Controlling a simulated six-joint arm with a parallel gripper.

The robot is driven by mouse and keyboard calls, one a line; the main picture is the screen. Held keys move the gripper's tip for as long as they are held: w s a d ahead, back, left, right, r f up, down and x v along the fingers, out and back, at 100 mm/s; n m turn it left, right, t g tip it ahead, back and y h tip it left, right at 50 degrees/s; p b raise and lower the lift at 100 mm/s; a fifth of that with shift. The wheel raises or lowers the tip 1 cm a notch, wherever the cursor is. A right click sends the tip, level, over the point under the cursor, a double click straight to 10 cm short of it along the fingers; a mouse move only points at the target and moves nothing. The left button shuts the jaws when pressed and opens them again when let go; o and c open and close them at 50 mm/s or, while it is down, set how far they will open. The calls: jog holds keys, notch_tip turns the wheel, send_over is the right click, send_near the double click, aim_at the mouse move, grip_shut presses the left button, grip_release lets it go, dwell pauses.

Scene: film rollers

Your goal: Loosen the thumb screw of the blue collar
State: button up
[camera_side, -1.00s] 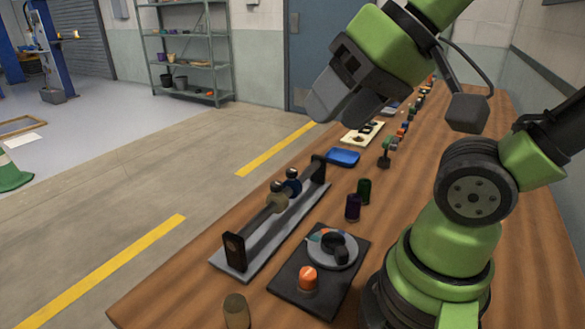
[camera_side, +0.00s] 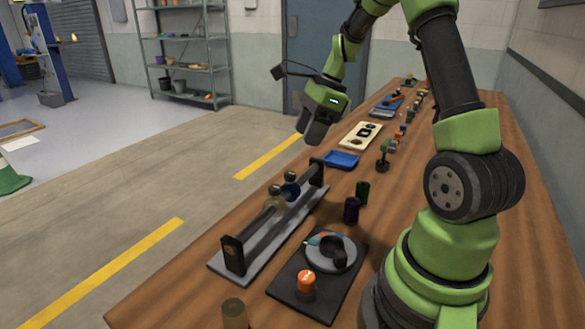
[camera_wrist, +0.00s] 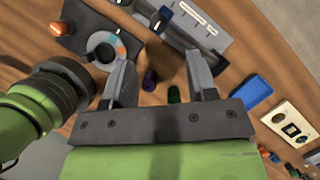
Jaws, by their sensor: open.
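The blue collar (camera_side: 290,190) sits on the bar of a grey-based stand (camera_side: 233,257) on the bench. Its round grey thumb screw (camera_side: 291,176) points up. My gripper (camera_side: 311,130) hangs well above the bench near the far end of the stand, touching nothing. In the wrist view its two fingers (camera_wrist: 162,78) are spread apart and empty.
A dark plate with an orange knob (camera_side: 306,281) and round dial (camera_side: 341,265) lies right of the stand. Purple (camera_side: 351,209) and green (camera_side: 362,191) cylinders stand between the stand and my base. A blue tray (camera_side: 341,160) and several small parts lie farther back.

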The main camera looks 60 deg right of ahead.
aim_at(290, 173)
jog(key=x, duration=0.9)
jog(key=shift+a+f, duration=0.1)
jog(key=shift+f, duration=0.05)
jog(key=c, duration=0.9)
